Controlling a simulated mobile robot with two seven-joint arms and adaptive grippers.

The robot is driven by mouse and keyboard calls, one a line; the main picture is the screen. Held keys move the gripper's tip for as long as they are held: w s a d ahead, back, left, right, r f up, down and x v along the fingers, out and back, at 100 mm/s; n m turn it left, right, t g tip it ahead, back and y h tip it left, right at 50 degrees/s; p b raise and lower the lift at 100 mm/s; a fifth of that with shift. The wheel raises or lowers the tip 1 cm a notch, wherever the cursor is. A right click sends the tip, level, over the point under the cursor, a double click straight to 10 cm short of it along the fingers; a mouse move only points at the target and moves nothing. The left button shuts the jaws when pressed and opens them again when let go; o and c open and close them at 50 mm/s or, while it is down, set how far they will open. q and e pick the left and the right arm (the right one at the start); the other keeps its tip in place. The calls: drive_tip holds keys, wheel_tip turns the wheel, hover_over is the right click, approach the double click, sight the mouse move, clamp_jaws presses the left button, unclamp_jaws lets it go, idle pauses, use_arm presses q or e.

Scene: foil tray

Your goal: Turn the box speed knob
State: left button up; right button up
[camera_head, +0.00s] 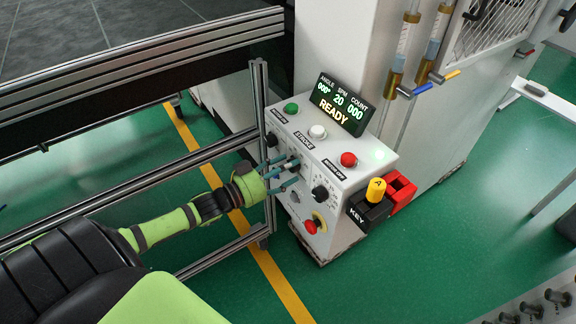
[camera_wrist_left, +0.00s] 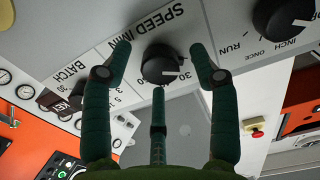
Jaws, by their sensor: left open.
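The box speed knob (camera_wrist_left: 161,66) is a round black knob with a pale pointer mark, under the label "SPEED /MIN" in the left wrist view. It sits on the light-grey control box (camera_head: 330,160). My left gripper (camera_head: 287,177) is open at the box's front face, its teal fingers reaching toward the panel. In the left wrist view its fingers (camera_wrist_left: 166,72) stand on either side of the knob, with a third finger below it. Whether they touch the knob I cannot tell. In the head view the fingers largely hide the knob.
Another black knob (camera_head: 320,193) and a red emergency stop (camera_head: 314,225) are on the same face. Green, white and red buttons (camera_head: 348,159) are on top, below a display (camera_head: 341,104) reading READY. A metal rail frame (camera_head: 262,100) stands close left of the box.

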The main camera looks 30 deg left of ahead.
use_arm(q)
drive_tip(key=shift+w+d, duration=0.15)
drive_tip(key=shift+w, duration=0.15)
drive_tip(key=c, duration=1.1)
drive_tip(key=shift+c, duration=0.2)
drive_tip(key=shift+m, duration=7.8)
drive_tip(key=shift+b, duration=0.3)
